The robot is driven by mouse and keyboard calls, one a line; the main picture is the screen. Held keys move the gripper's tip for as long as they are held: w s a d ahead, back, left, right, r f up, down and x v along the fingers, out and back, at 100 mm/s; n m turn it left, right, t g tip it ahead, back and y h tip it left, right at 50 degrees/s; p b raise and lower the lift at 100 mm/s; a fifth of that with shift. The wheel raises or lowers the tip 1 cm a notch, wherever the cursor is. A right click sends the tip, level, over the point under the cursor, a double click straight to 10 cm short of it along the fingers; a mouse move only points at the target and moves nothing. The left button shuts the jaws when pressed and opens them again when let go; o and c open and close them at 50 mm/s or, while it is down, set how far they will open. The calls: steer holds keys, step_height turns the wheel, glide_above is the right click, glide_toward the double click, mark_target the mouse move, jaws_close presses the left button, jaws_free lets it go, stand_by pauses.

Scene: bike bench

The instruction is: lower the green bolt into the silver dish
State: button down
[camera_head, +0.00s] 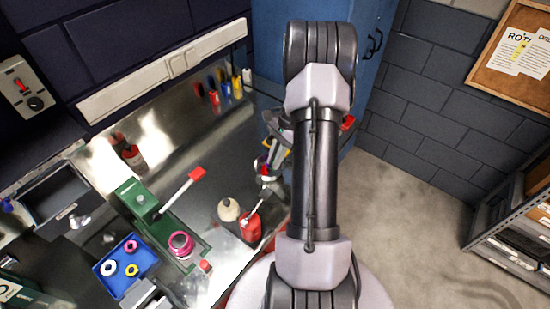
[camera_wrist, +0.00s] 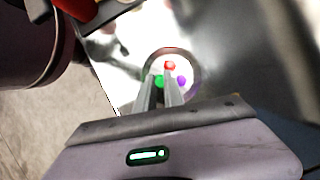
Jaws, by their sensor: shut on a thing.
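The silver dish (camera_wrist: 187,63) is round and shiny and lies on the metal bench top, beyond my fingertips in the wrist view. My gripper (camera_wrist: 164,82) is over the dish with its fingers close together, shut on the green bolt (camera_wrist: 159,81). Only a small green part of the bolt shows between the fingers. A red piece (camera_wrist: 169,65) and a purple piece (camera_wrist: 182,80) appear within the dish's outline. The fingers hide the near part of the dish. I cannot tell how high the bolt is above it. In the head view my arm covers part of this area.

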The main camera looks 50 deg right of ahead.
steer(key=shift+f+b, duration=0.35)
steer(key=shift+f, duration=0.25)
stand_by(0.3)
steer(key=c, duration=1.4)
jaws_free()
steer(key=shift+o, duration=0.2)
steer(key=p+v, duration=0.4)
steer(key=v, duration=1.4)
steer(key=w+a+r+n+h+b, duration=0.1)
steer(key=w+a+r+n+b, duration=0.3)
steer(key=a, duration=0.6)
steer(key=w+a+r+n+t+h+b, duration=0.15)
steer(key=a+n+b, duration=0.35)
steer(key=a, duration=1.3)
steer(key=s+a+f+n+t+b, duration=0.1)
steer(key=s+a+f+n+b, duration=0.1)
steer(key=s+a, duration=0.4)
steer(key=s+a+f+n+t+b, duration=0.2)
steer(key=s+a+f+n+b, duration=0.1)
steer(key=a, duration=0.6)
steer(key=s+f+n, duration=0.1)
steer(key=s+n, duration=0.1)
steer(key=s, duration=0.1)
steer(key=shift+a, duration=0.3)
